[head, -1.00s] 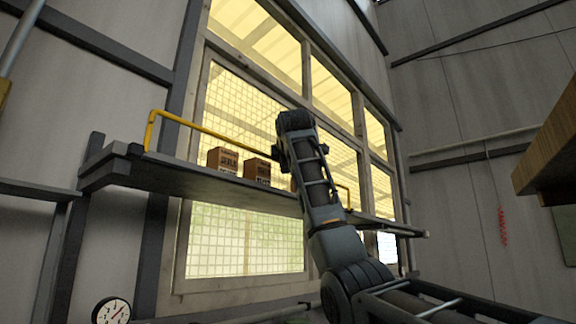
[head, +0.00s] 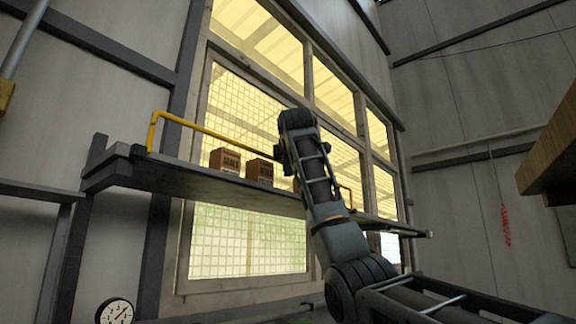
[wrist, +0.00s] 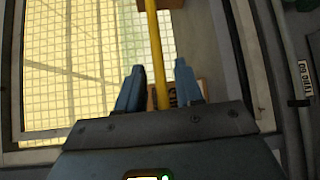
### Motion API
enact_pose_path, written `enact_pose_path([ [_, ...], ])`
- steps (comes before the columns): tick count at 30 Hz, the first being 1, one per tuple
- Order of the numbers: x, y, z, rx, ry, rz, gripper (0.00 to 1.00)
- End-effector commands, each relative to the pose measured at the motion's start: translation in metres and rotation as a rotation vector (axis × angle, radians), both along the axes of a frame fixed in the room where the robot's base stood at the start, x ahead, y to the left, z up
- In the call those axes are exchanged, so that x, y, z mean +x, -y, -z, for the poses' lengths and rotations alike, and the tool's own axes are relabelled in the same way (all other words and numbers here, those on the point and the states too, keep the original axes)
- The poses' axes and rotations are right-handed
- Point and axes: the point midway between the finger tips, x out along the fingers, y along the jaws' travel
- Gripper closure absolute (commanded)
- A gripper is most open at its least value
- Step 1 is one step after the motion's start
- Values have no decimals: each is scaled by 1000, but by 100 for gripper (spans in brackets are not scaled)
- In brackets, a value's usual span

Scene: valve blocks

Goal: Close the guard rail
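The yellow guard rail (head: 203,131) runs along the high grey shelf (head: 165,177), with a bent post at its left end. My arm hides part of its right half. In the head view my arm reaches up in front of the shelf, and its gripper cannot be made out. In the wrist view my gripper (wrist: 159,82) has its two blue fingers apart, with the yellow rail (wrist: 154,40) passing between them. A gap shows on both sides of the rail, and I cannot tell whether either finger touches it.
Brown boxes (head: 225,160) stand on the shelf behind the rail; another box (head: 260,171) is beside it, and one is mostly hidden by my arm. A gridded window (head: 250,240) is behind. A gauge (head: 114,312) is at lower left. A wooden block (head: 550,150) juts in at right.

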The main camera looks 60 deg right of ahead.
Motion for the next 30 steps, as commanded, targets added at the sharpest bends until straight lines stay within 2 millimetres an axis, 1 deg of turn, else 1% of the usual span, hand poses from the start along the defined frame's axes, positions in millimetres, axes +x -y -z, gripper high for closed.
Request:
enact_pose_path([
  [5, -7, -10, 0, -1, 1, -1, 64],
  [12, -31, -40, -3, -3, 3, -1, 64],
  [18, -45, -57, -7, -2, 3, 0, 64],
  [22, -48, -61, -8, 0, 0, 0, 64],
  [30, -48, -61, -9, 0, 0, 0, 64],
])
